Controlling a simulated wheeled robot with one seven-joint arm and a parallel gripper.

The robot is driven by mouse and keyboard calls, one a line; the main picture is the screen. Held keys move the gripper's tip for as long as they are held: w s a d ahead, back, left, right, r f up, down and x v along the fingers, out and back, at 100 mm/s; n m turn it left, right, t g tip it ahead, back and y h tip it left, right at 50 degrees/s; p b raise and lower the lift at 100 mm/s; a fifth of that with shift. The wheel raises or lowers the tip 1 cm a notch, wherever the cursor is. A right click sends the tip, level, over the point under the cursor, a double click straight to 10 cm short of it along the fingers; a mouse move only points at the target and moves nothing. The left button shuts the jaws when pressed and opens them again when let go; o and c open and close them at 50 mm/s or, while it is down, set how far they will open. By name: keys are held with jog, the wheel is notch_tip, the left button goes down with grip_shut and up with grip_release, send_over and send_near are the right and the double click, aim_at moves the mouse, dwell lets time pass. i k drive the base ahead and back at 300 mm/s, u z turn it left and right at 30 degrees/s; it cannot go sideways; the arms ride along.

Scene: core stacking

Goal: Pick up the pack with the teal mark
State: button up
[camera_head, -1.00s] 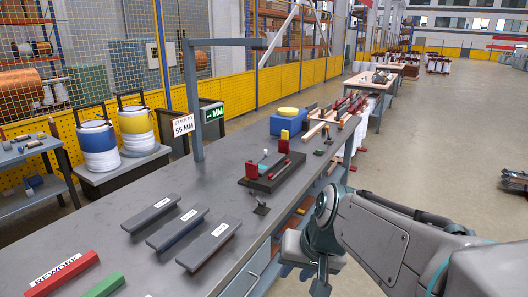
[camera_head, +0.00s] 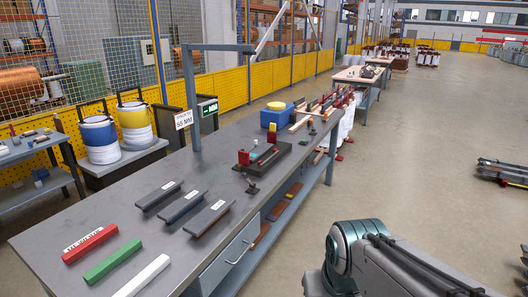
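A small teal spot shows near a dark fixture (camera_head: 281,150) with red blocks further along the bench, too small to identify. My arm shows at the bottom right, beside the bench and over the floor. My gripper is not in view.
A red bar labelled REWORK (camera_head: 91,243), a green bar (camera_head: 113,260) and a white bar (camera_head: 143,275) lie at the near end. A blue block with a yellow disc (camera_head: 276,106) stands farther back. The right floor is mostly open.

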aim_at(256, 153)
jog(key=z, duration=0.8)
jog(key=i, duration=2.6)
jog(key=u, duration=1.25)
jog(key=i, duration=0.55)
jog(key=u, duration=0.3)
